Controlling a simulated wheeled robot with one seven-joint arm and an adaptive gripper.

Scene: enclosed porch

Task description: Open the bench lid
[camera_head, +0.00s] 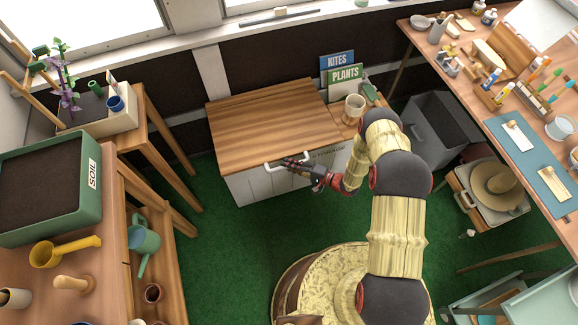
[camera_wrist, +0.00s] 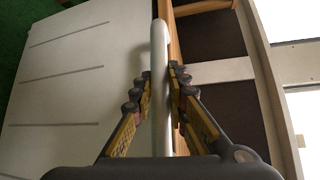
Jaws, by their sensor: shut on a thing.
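The bench (camera_head: 262,184) has a white slatted front and a brown wooden lid (camera_head: 262,125). The lid lies flat and looks closed. A white bar handle (camera_head: 273,167) sits at the lid's front edge. In the wrist view the handle (camera_wrist: 158,50) runs upright through the picture, between my fingers. My gripper (camera_head: 290,164) reaches in from the right and is shut on the handle; it also shows in the wrist view (camera_wrist: 159,78). The wrist view also shows the bench's white front (camera_wrist: 75,80) on the left. My fingers hide part of the handle in the head view.
A beige mug (camera_head: 354,108) and books (camera_head: 345,75) stand on the wooden top right of the lid. A grey bin (camera_head: 425,128) stands further right. A small wooden table (camera_head: 150,115) stands left. Green floor (camera_head: 235,235) is clear before the bench. A windowsill runs behind.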

